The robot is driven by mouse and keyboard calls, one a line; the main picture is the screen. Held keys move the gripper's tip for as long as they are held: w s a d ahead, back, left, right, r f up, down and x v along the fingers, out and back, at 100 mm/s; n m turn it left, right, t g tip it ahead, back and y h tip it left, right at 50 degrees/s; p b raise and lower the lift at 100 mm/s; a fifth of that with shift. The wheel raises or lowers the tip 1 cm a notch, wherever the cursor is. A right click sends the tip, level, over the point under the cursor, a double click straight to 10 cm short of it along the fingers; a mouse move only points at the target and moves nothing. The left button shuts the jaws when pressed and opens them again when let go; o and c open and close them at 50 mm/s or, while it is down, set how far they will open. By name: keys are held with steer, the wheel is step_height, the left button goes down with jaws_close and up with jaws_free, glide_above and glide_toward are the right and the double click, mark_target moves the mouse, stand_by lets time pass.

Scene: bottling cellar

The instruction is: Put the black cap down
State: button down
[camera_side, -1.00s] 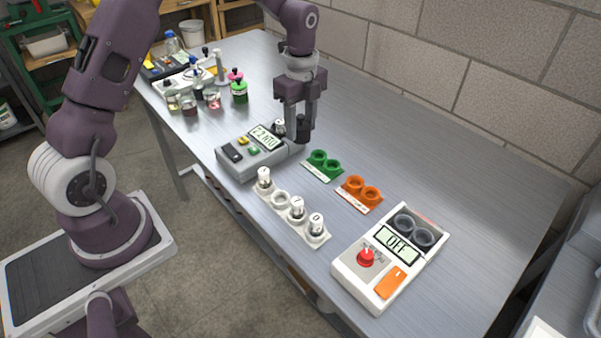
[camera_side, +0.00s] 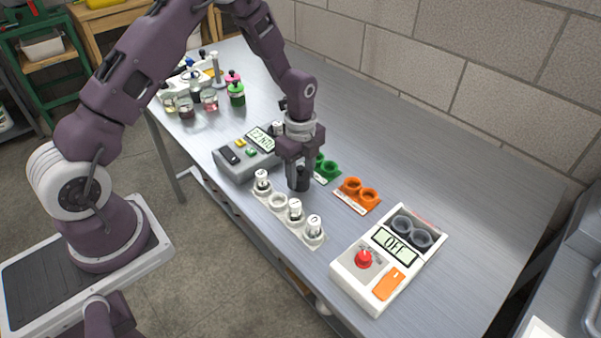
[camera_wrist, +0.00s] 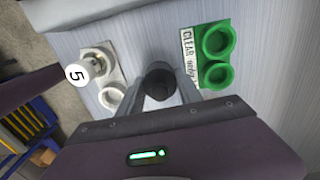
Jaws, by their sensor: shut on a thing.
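My gripper (camera_side: 299,183) is shut on the black cap (camera_side: 301,178), between the white ring rack (camera_side: 276,215) and the green rings. In the wrist view the black cap (camera_wrist: 160,83) sits between my fingers as a dark round top. In the side view the cap's lower end is at or close to the table; I cannot tell whether it touches.
The white rack holds several numbered white-topped vials and one empty ring. Green rings (camera_wrist: 215,55) stand beside a CLEAR label. Orange rings (camera_side: 361,193), a grey meter (camera_side: 232,168) and a white device reading OFF (camera_side: 371,286) stand nearby. Bare table lies beyond the rings.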

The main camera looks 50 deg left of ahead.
mark_target(300, 167)
steer(key=c, duration=0.8)
jaws_free()
step_height(300, 167, up, 12)
steer(key=s+d+r+n+t, duration=0.2)
steer(key=s+r+n, duration=0.6)
steer(key=r, duration=0.6)
steer(key=s+d+r+n+t, duration=0.1)
steer(key=s+n, duration=0.2)
steer(key=s, duration=0.3)
steer(key=s+r+n+t, duration=0.1)
steer(key=s+n, duration=0.2)
steer(key=s, duration=0.3)
steer(key=s+d+r+n+t, duration=0.1)
steer(key=s+n, duration=0.3)
steer(key=s, duration=0.2)
steer(key=shift+s+d+r+t, duration=0.1)
steer(key=shift+d+r+t, duration=0.2)
steer(key=shift+d, duration=0.05)
